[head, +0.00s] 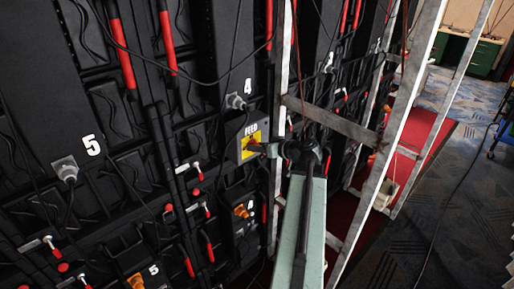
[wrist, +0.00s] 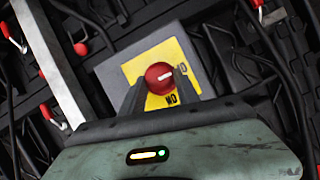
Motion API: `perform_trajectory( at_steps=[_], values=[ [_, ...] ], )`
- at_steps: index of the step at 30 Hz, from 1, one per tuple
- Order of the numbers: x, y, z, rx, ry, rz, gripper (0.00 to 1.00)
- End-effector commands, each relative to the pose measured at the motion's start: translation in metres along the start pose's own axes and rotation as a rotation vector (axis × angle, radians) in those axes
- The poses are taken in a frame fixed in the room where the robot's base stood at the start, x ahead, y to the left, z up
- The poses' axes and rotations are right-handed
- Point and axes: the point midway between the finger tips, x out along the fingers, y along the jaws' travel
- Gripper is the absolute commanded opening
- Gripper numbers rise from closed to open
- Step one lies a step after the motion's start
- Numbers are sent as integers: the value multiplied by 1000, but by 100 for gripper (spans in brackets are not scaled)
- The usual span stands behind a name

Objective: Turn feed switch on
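The feed switch is a grey box with a yellow plate (head: 250,145), labelled FEED, on the black panel wall in the head view. In the wrist view its yellow plate (wrist: 185,57) carries a round red knob (wrist: 159,77) with a white mark that points right. The word ON shows upside down on the plate, below and right of the knob. My gripper (head: 263,149) reaches the switch from the right. In the wrist view my gripper (wrist: 160,85) has its dark fingers apart, one on each side of the knob. Whether they touch it is unclear.
A grey metal frame (head: 345,125) stands just right of the switch, close to my arm. Cables, plugs (head: 236,101) and red-handled levers (head: 120,55) cover the wall. Open carpeted floor (head: 445,190) lies to the right.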

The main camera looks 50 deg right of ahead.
Motion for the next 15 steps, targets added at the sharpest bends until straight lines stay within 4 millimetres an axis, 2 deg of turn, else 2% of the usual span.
perform_trajectory(
  at_steps=[8, 15],
  values=[
    [0, 1, 0, 16, 1, -6, 0],
    [2, 3, 2, 114, 2, -48, 0]
  ],
)
